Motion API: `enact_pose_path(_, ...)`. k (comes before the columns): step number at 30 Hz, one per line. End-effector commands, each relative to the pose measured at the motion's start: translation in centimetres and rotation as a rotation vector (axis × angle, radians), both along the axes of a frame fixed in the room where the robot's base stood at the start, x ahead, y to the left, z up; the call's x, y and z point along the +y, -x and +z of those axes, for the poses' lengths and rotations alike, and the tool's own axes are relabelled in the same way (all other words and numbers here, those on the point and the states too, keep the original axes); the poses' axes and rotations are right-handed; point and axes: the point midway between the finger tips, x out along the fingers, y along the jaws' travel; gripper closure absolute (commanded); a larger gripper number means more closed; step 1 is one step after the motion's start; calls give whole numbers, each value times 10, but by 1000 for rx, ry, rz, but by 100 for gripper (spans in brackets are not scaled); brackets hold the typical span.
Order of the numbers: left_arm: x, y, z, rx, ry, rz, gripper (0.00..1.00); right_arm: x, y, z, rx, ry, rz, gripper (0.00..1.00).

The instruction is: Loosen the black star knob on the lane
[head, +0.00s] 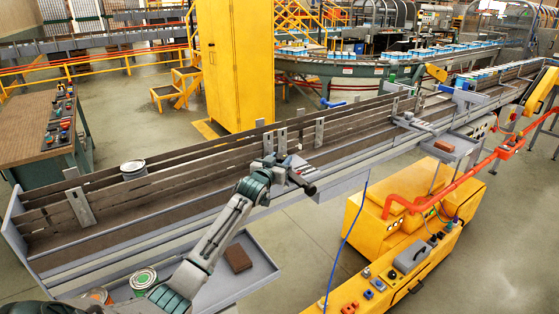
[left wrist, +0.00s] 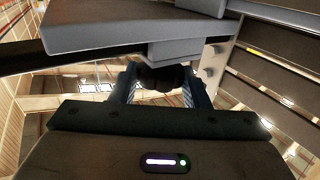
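The black star knob (left wrist: 165,78) shows in the left wrist view as a dark lobed shape under a grey bracket (left wrist: 130,30). The two fingers of my left gripper (left wrist: 162,88) stand on either side of it, close to its edges. I cannot tell whether they press on it. In the head view my left gripper (head: 300,178) is at the near side rail of the lane (head: 150,190), about mid-length. My right gripper is not in view.
A grey tray (head: 262,268) below the lane holds a brown block (head: 238,258) and cans (head: 143,279). Another can (head: 133,168) stands on the lane. A yellow machine (head: 400,250) with red pipe stands at right; a blue cable (head: 345,240) hangs beside it. Open floor lies between.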

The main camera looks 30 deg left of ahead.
Motion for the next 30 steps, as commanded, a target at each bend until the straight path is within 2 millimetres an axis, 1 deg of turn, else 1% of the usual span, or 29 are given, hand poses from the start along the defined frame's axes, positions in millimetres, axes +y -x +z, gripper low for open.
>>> enact_pose_path(1,0,0,0,0,0,0,70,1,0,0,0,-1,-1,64)
enact_pose_path(3,0,0,0,0,0,0,81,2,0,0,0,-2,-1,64)
enact_pose_path(12,-1,0,-1,-1,-1,16,81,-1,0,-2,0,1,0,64)
enact_pose_path(19,-2,0,-2,-1,0,75,81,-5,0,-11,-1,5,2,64)
enact_pose_path(23,-3,0,-4,-2,0,128,81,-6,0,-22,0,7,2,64)
enact_pose_path(26,-4,-1,-5,-3,1,176,81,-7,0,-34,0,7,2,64)
enact_pose_path(30,-5,-1,-7,-4,1,250,81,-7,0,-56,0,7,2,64)
